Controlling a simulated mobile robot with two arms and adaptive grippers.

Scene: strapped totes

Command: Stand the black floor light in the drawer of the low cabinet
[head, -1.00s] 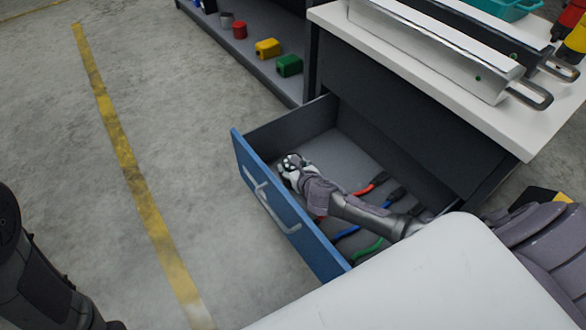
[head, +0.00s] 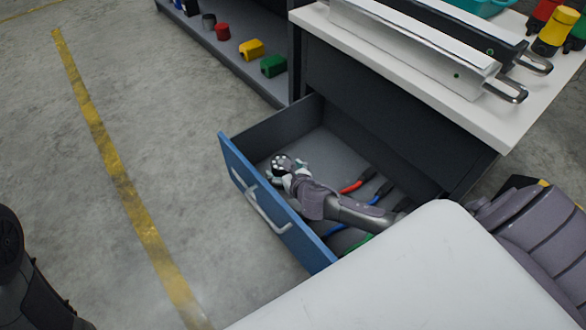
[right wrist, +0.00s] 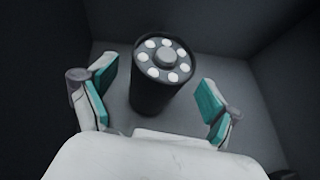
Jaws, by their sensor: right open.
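The black floor light (head: 283,161) is a dark cylinder with a ring of white lamps on top. It is inside the open drawer (head: 280,222) of the low cabinet (head: 390,135), toward its far left part, and looks upright. In the right wrist view the floor light (right wrist: 163,75) appears to stand on the drawer floor, between the spread fingers, with a gap on each side. My right gripper (head: 288,174) is open and reaches down into the drawer; it also shows in the right wrist view (right wrist: 155,105). My left gripper is out of view.
Pliers with red (head: 352,186), blue and green handles lie in the drawer's nearer part, partly under my right arm. Long metal boxes (head: 415,50) lie on the white cabinet top. A shelf (head: 235,62) with coloured items stands behind. Open floor lies left of the drawer.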

